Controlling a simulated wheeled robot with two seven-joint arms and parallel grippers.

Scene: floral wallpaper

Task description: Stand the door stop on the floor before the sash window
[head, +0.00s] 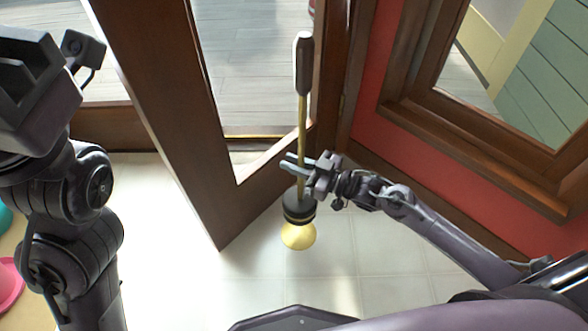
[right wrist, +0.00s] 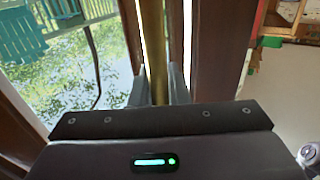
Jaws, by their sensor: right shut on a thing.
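The door stop (head: 302,120) is a tall brass rod with a dark handle on top, a black collar low down and a yellow rounded foot. It is nearly upright. My right gripper (head: 298,165) is shut on its rod, above the black collar. In the right wrist view the rod (right wrist: 154,50) runs between the two fingers (right wrist: 158,85). I cannot tell whether the foot touches the floor (head: 345,245). The sash window (head: 430,118) has a brown wooden frame in the red wall at the right. My left gripper (head: 40,85) is at the upper left, away from the door stop; its jaws are unclear.
A brown wooden door (head: 165,110) stands open just left of and behind the door stop, over a threshold to grey decking. A dark skirting runs along the red wall (head: 365,95). Pink (head: 10,285) and teal items lie at the left edge. Pale floor is clear around the foot.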

